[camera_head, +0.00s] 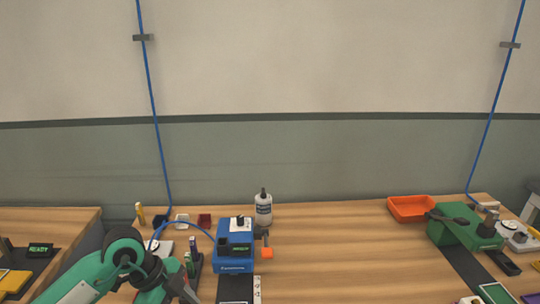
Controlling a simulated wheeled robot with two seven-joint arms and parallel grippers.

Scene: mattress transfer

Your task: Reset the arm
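My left arm (120,268), green and black, comes in from the lower left over the front left of the wooden table. Its wrist points down and its gripper is cut off by the bottom edge, so the fingers are out of sight. My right arm and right gripper do not show in the head view.
On the wooden table (330,240) stand a blue machine (235,262) with a hose, a white bottle (263,209), an orange tray (411,208) and a green machine (466,236). Small items stand around my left arm. The table's middle is clear. A gap separates another table (50,224) at left.

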